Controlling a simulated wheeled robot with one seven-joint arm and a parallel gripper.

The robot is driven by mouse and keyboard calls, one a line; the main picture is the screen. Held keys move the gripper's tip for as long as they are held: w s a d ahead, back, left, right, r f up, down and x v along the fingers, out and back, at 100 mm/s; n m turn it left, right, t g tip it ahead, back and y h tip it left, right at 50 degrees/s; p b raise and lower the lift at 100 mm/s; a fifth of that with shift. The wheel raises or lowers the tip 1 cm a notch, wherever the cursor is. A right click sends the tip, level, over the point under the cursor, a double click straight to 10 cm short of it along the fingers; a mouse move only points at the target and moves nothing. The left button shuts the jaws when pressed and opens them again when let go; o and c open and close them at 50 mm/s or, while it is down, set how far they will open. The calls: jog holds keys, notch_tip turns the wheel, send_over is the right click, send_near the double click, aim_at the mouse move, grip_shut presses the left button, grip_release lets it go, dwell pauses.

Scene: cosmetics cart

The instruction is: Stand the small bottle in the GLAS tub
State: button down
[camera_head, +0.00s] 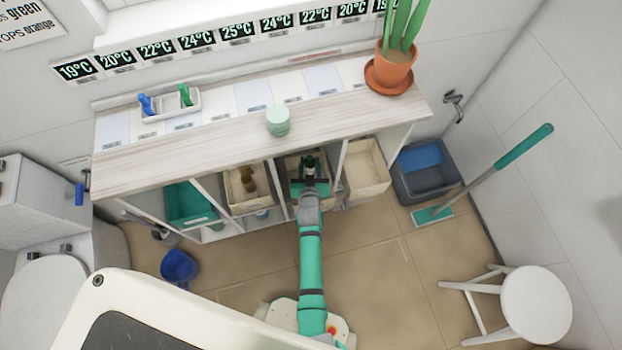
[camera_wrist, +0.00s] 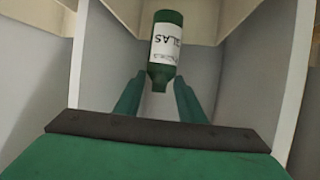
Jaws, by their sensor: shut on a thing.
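The small bottle (camera_wrist: 165,74) is dark green with a white label reading something like "GLAS". In the wrist view its neck points toward my gripper (camera_wrist: 158,105), whose fingers are on both sides of the neck, shut on it. In the head view the dark bottle (camera_head: 310,161) shows at the end of my gripper (camera_head: 309,178), in the third compartment from the left under the counter.
A teal tub (camera_head: 190,207) and a cream tub with brown bottles (camera_head: 238,198) stand to the left, an open cream tub (camera_head: 365,179) to the right. Thin dividers separate the compartments. A pale green jar (camera_head: 277,120) stands on the counter above.

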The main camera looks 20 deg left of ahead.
aim_at(306, 171)
jog(key=f, duration=0.5)
jog(key=shift+s+a+f, duration=0.2)
jog(key=shift+s+a, duration=0.05)
jog(key=shift+a, duration=0.15)
jog(key=shift+s+a+f, duration=0.15)
jog(key=shift+a+f, duration=0.05)
jog(key=shift+f, duration=0.35)
jog(key=shift+d+f, duration=0.15)
jog(key=shift+f, duration=1.6)
jog(key=shift+f, duration=0.15)
jog(key=c, duration=1.2)
grip_release()
jog(key=shift+o, duration=0.2)
